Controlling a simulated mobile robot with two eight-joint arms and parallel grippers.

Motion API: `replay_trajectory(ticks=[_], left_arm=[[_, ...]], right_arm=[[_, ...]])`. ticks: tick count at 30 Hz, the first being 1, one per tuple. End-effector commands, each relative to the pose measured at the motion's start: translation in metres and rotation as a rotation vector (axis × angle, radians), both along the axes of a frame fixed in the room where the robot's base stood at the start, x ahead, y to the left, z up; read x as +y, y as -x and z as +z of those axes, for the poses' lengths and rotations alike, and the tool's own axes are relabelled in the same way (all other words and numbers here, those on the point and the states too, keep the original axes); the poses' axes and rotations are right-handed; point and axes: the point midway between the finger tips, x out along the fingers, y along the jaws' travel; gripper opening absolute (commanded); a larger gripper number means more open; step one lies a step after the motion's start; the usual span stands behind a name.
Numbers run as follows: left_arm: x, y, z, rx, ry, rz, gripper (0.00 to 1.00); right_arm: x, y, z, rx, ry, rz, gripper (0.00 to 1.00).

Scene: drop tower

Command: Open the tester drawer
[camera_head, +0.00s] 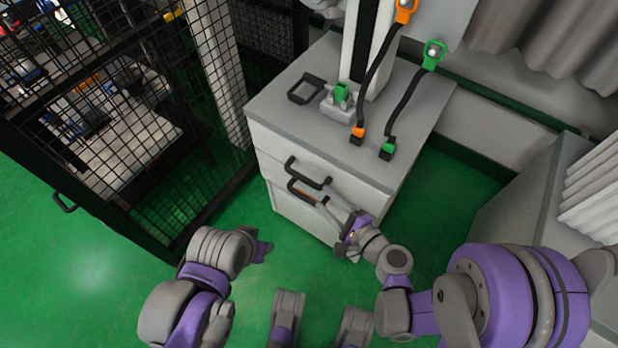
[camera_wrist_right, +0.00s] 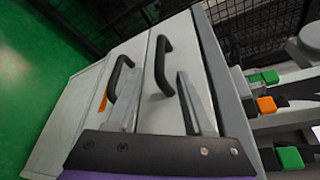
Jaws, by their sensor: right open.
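The grey-white tester cabinet (camera_head: 290,150) stands in the middle of the head view. Its front has an upper drawer with a black bar handle (camera_head: 308,177) and a lower front with a similar handle (camera_head: 294,191) and an orange mark. Both fronts look closed. My right gripper (camera_head: 324,197) is open in front of the handles. In the right wrist view its fingers (camera_wrist_right: 157,75) are spread, with the upper handle (camera_wrist_right: 165,68) in line between them and the lower handle (camera_wrist_right: 121,76) beside the left finger. Contact cannot be told. My left gripper (camera_head: 262,251) hangs low, left of the cabinet; its jaws are unclear.
On the cabinet top are a black frame (camera_head: 306,89), a grey fixture with a green block (camera_head: 342,96) and cables with orange and green connectors (camera_head: 388,149). A black mesh cage (camera_head: 130,130) stands left, a grey unit (camera_head: 522,195) right. Green floor in front is open.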

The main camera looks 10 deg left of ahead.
Motion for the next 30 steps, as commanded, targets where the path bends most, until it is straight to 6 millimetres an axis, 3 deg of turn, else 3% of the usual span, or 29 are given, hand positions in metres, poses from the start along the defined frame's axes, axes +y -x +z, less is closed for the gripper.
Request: replay_trajectory(ticks=[16,29,30], left_arm=[[0.0,-0.001,-0.009,0.002,0.0,0.0,0.5],[0.0,-0.001,-0.01,0.003,0.0,0.0,0.5],[0.0,-0.001,-0.01,0.003,0.0,0.0,0.5]], right_arm=[[0.07,-0.055,-0.019,-0.001,0.003,0.004,0.52],[0.079,-0.062,-0.021,-0.001,0.004,0.001,0.52],[0.078,-0.062,-0.021,-0.001,0.003,0.002,0.48]])
